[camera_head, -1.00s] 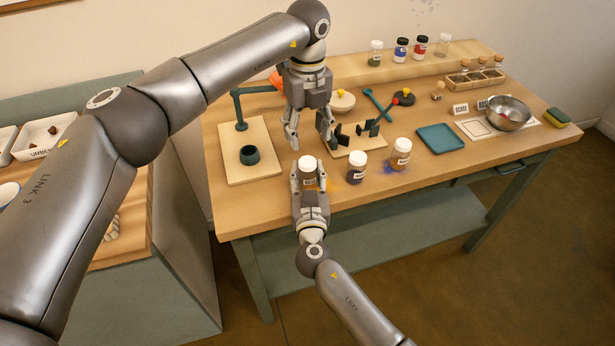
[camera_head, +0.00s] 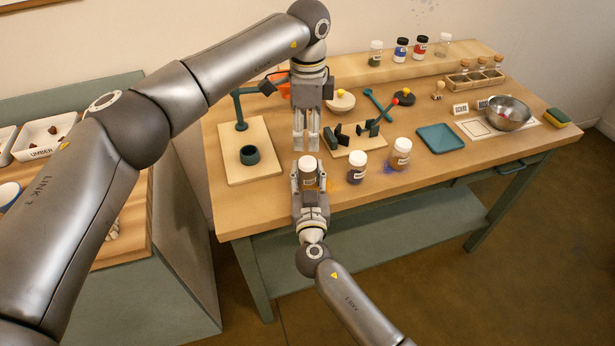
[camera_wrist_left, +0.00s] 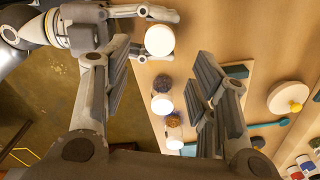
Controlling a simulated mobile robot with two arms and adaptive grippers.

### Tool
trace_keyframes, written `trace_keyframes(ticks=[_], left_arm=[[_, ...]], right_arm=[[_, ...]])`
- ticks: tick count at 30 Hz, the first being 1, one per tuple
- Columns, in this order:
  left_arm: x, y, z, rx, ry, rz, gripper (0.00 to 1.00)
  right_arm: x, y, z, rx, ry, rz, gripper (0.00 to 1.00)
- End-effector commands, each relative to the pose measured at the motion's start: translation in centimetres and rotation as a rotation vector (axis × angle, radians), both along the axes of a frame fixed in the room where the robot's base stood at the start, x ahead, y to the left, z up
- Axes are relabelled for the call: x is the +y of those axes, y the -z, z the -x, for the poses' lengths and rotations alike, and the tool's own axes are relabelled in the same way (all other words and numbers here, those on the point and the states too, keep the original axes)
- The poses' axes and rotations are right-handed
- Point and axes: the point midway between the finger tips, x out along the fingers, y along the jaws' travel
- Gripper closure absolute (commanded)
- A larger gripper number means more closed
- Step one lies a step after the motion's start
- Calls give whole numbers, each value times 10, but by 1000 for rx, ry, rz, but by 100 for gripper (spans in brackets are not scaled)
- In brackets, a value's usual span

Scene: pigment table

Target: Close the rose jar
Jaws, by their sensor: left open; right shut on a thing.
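My right gripper (camera_head: 309,184) is shut on a jar (camera_head: 308,180) with a white top (camera_head: 308,163), held upright at the table's front edge. Its label and contents are mostly hidden by the fingers, so I cannot tell its colour or how tightly the lid sits. The white top also shows in the left wrist view (camera_wrist_left: 160,40). My left gripper (camera_head: 306,146) is open and empty, pointing down just above and behind this jar. In the left wrist view its fingers (camera_wrist_left: 164,60) stand apart, with the white top beyond them, near their tips.
A dark jar (camera_head: 356,170) and a brown jar (camera_head: 401,156), both white-topped, stand to the right. A board with black holders (camera_head: 356,146) lies behind them. A teal tray (camera_head: 440,138) and metal bowl (camera_head: 508,115) are farther right.

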Motion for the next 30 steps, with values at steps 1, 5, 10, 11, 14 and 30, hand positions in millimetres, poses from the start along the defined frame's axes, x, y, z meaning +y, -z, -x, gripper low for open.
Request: trace_keyframes(ticks=[1,5,10,11,14,30], left_arm=[[0,0,0,0,1,0,47],[0,0,0,0,2,0,47],[0,10,0,2,3,1,47],[0,13,0,2,3,1,47],[0,28,1,3,3,0,47],[0,80,0,0,3,0,47]], right_arm=[[0,0,0,0,0,0,100],[0,0,0,0,0,0,100],[0,0,0,0,0,0,100],[0,0,0,0,0,0,100],[0,0,0,0,0,0,100],[0,0,0,0,0,0,100]])
